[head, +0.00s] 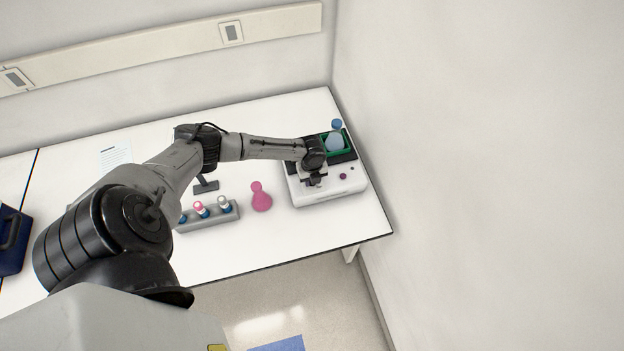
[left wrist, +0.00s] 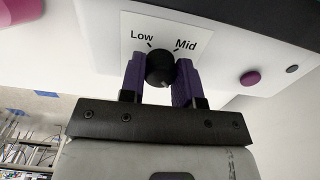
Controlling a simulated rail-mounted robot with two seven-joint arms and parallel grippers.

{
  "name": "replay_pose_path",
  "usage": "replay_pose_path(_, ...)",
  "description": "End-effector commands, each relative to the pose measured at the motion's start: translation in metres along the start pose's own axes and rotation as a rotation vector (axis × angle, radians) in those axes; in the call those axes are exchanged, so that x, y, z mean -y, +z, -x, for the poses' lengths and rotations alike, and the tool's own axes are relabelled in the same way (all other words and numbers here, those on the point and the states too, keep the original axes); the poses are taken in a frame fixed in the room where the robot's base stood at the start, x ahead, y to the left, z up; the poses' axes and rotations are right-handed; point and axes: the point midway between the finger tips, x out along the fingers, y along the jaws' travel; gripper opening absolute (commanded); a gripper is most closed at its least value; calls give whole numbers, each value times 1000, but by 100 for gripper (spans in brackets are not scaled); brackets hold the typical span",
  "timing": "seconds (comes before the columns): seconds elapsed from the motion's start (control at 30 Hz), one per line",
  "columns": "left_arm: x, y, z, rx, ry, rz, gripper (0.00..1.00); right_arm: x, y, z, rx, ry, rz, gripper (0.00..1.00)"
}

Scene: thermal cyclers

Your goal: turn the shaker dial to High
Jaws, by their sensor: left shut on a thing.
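The shaker (head: 328,192) is a white box with a dark top at the right end of the bench; its white panel also fills the upper left wrist view. Its black round dial (left wrist: 160,66) sits between the two purple fingers of my left gripper (left wrist: 162,82), which is shut on it. The labels Low and Mid show above the dial, to its left and right. No High label is visible, and I cannot tell where the dial points. In the head view my left gripper (head: 313,182) is over the shaker's front, and the dial is hidden. My right gripper is not in view.
A green tray (head: 347,154) on the shaker holds a blue flask (head: 334,141). A purple button (left wrist: 250,78) is right of the dial. A pink flask (head: 260,198) and a grey tube rack (head: 213,221) stand to the left. A wall is close on the right.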

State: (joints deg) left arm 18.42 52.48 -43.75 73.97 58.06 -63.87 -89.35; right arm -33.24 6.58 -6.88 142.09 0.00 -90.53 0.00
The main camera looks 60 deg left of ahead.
Motion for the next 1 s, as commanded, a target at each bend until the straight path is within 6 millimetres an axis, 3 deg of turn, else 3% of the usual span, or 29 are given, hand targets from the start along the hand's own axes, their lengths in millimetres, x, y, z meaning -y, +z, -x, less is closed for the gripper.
replay_pose_path(0.63,1,-1,2,-2,-2,-47,7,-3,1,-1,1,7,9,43)
replay_pose_path(0.67,1,-1,2,-2,-2,-47,31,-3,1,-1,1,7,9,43)
replay_pose_path(0.9,0,0,1,-1,-1,-46,54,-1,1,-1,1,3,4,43)
replay_pose_path(1.0,0,0,1,-1,-1,-46,56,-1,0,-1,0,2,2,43)
